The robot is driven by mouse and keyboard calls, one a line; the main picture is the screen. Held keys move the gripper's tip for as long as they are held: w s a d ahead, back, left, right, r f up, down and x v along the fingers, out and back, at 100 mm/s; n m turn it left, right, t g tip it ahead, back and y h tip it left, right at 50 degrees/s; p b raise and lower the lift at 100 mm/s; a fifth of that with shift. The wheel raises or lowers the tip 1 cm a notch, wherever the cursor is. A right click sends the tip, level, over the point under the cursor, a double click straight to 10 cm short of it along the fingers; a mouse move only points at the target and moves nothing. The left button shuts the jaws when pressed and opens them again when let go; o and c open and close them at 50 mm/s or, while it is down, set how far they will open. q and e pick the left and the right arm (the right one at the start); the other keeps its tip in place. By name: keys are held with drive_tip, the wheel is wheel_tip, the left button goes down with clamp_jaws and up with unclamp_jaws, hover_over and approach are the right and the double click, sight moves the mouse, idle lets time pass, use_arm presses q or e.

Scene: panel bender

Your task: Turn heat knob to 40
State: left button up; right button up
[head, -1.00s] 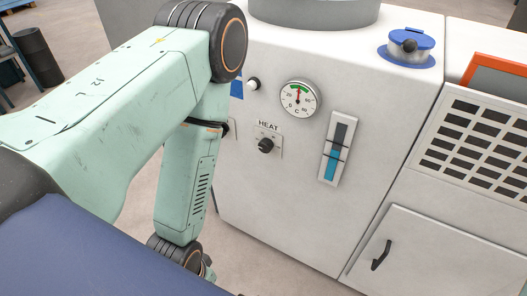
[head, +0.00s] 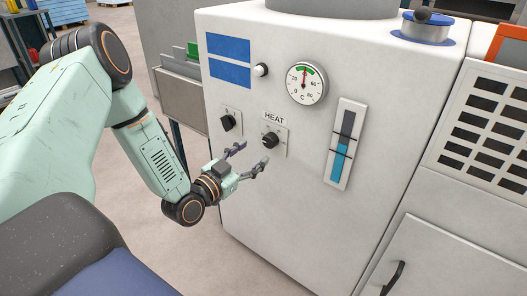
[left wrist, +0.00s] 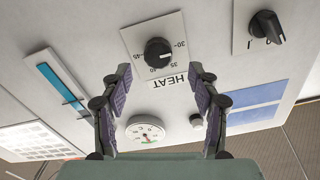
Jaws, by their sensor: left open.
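The heat knob (head: 270,140) is a round black knob on a light plate under a HEAT label (head: 274,118), on the white machine's front. In the left wrist view the heat knob (left wrist: 157,53) appears turned over, with marks including 30, 35 and 45 around it; its exact setting is hard to read. My left gripper (head: 252,156) is open and empty, in front of and just below the knob in the head view. In the left wrist view its two fingers (left wrist: 160,80) stand apart, with the knob beyond their tips. My right gripper is not in view.
A second black switch (head: 231,122) is left of the heat knob. A round dial gauge (head: 306,83) with a green band, a white button (head: 261,70) and a blue level strip (head: 344,143) are on the same panel. A grey cabinet door (head: 430,245) is at lower right.

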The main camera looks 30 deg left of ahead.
sight(267, 143)
use_arm(q)
drive_tip(key=w, duration=0.1)
drive_tip(key=w+d+b, duration=0.1)
drive_tip(key=shift+w+d+r, duration=0.1)
drive_tip(key=shift+w+r, duration=0.2)
drive_tip(key=shift+w, duration=0.05)
drive_tip(key=shift+w+a+f+b, duration=0.2)
drive_tip(key=shift+w+b, duration=0.05)
drive_tip(key=shift+w, duration=0.3)
drive_tip(key=shift+w+a+f+b, duration=0.15)
drive_tip(key=shift+w+b, duration=0.05)
drive_tip(key=shift+w, duration=0.35)
drive_tip(key=shift+w+a, duration=0.1)
drive_tip(key=shift+w, duration=0.2)
drive_tip(key=shift+d+r, duration=0.3)
drive_tip(key=shift+d, duration=0.05)
drive_tip(key=shift+w+a+f, duration=0.1)
drive_tip(key=shift+a+f, duration=0.1)
drive_tip(key=shift+c, duration=1)
drive_tip(key=shift+d+r, duration=0.15)
drive_tip(key=c, duration=1)
drive_tip(key=shift+o, duration=0.2)
